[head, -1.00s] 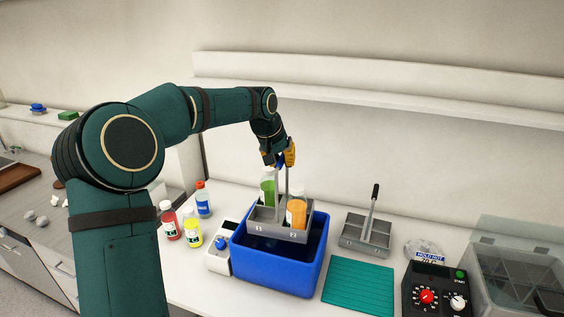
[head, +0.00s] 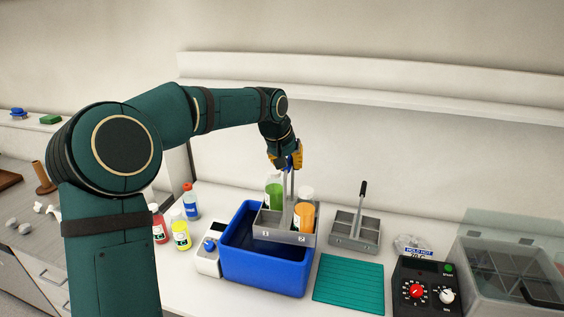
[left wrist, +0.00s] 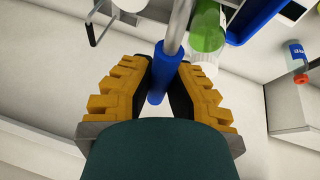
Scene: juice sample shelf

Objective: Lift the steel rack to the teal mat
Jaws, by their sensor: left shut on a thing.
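The steel rack (head: 270,231) holds a green bottle (head: 274,193) and an orange bottle (head: 304,214). It hangs above the blue tub (head: 262,269), toward the tub's right side. My left gripper (head: 288,163) is shut on the rack's upright handle at its blue grip, which also shows between the fingers in the left wrist view (left wrist: 161,75). The green bottle shows there too (left wrist: 207,32). The teal mat (head: 349,284) lies bare on the counter to the right of the tub. My right gripper is not in view.
A second grey rack (head: 355,240) with a black-gripped handle stands behind the mat. A control box (head: 425,288) and a clear-lidded case (head: 510,268) are to the right. A small white device (head: 208,256) and red, yellow and blue bottles (head: 191,203) stand left of the tub.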

